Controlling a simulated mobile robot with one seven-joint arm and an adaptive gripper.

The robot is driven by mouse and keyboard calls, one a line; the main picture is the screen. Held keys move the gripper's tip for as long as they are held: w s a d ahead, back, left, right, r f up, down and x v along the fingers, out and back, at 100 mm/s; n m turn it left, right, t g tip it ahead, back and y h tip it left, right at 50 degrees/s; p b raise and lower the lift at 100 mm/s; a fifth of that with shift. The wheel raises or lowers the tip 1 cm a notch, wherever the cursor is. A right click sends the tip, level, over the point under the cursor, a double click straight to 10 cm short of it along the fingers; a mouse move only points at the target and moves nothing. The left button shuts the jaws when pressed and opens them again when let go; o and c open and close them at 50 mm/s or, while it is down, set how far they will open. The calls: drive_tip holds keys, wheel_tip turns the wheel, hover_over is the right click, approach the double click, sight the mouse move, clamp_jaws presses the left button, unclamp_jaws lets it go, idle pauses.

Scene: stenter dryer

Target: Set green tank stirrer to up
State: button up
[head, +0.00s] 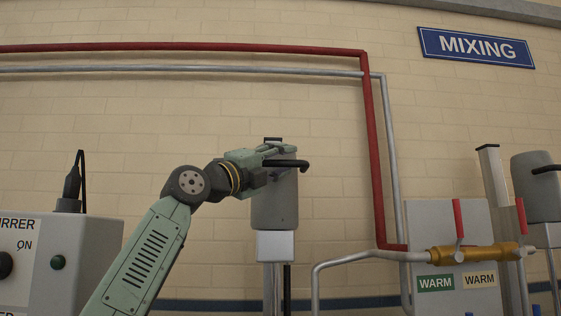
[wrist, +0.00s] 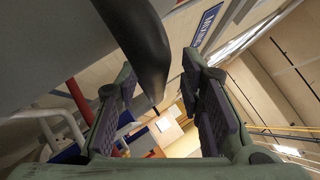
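A grey stirrer motor head (head: 275,205) stands on a metal column in the middle of the head view. A black curved handle (head: 297,163) sticks out to the right near its top. My gripper (head: 285,150) is at the top of this motor head, next to the handle. In the wrist view my gripper (wrist: 160,80) is open, with its fingers well apart. The black handle (wrist: 148,45) reaches down towards the gap between them, and the grey motor head (wrist: 60,40) fills the upper left. I cannot tell whether the fingers touch the handle. No tank shows in the head view.
A second grey stirrer head (head: 535,185) stands at the right edge. A brass valve pipe (head: 475,254) with red levers and green and yellow WARM labels is at the lower right. A control box (head: 60,262) is at the left. Red and grey pipes run along the wall.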

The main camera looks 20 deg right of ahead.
drive_tip(key=shift+a+f, duration=0.1)
drive_tip(key=v, duration=1.1)
drive_tip(key=shift+a+f, duration=0.15)
drive_tip(key=shift+a, duration=0.15)
drive_tip(key=shift+s+a, duration=0.1)
drive_tip(key=shift+s, duration=0.1)
